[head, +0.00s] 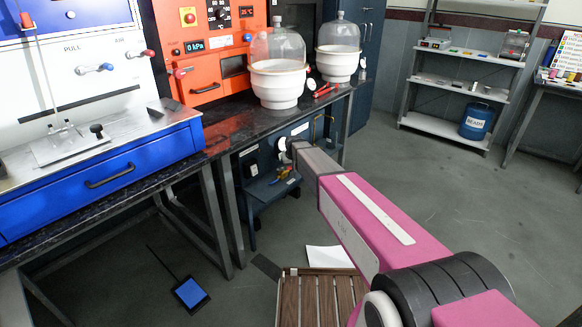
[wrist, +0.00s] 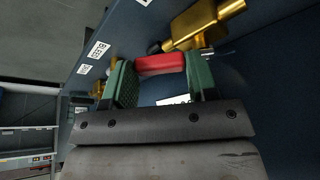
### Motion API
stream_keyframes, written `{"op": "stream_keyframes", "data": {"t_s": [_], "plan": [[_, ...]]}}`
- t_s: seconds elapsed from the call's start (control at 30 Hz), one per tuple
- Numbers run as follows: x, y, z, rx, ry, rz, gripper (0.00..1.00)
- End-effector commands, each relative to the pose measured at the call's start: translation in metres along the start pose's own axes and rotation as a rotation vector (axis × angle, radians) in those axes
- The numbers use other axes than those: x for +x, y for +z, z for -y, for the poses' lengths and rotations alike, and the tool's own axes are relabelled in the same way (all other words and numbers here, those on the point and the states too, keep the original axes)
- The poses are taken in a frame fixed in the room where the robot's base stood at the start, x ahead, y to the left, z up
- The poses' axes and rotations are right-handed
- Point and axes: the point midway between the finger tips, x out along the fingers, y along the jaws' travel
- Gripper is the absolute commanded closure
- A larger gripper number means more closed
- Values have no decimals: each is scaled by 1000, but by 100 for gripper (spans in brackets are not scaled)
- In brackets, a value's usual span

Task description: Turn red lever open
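The red lever (wrist: 160,65) shows in the wrist view, beside a brass valve (wrist: 205,22) on a dark blue panel. My gripper (wrist: 162,80) has two green-padded fingers standing wide apart, one on each side of the red lever. The lever spans most of the gap between them; whether either pad touches it I cannot tell. In the head view my gripper reaches the dark blue panel (head: 262,192) under the bench, and its fingertips and the red lever cannot be made out there.
The black bench top (head: 225,128) is above my gripper and holds two glass bell jars (head: 278,50) (head: 339,30). A bench leg (head: 229,215) stands to the left. A wooden slatted crate (head: 318,297) is on the floor below my arm. The floor to the right is clear.

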Motion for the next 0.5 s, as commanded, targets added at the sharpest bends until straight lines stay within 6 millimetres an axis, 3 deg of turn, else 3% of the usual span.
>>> {"op": "stream_keyframes", "data": {"t_s": [0.5], "plan": [[4,-9,-1,-180,-76,-1,71]]}}
